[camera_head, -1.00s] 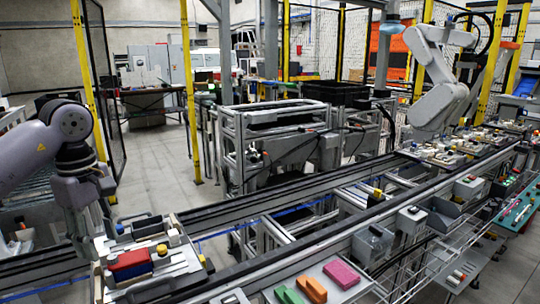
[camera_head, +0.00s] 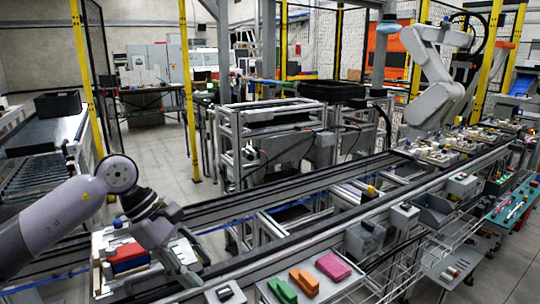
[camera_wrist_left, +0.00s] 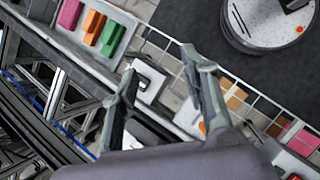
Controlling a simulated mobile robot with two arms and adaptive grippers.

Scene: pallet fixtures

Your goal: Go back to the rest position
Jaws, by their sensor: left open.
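My left arm comes in from the left in the head view, bent at a grey joint. My left gripper (camera_head: 186,276) points down at the near right side of a pallet fixture (camera_head: 100,283) on the conveyor. In the left wrist view the left gripper (camera_wrist_left: 158,70) has its two fingers spread apart, with nothing between them. The fixture holds a red block (camera_head: 127,252) and other parts, partly hidden by the arm. I cannot tell whether the gripper touches the fixture. My right gripper is not in view.
A shelf beside the conveyor carries green (camera_head: 281,290), orange (camera_head: 304,281) and pink (camera_head: 333,266) blocks. A small grey box (camera_head: 226,293) sits left of them. A white robot arm (camera_head: 440,75) stands over further fixtures at the back right. A black crate (camera_head: 58,103) rests on rollers at the left.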

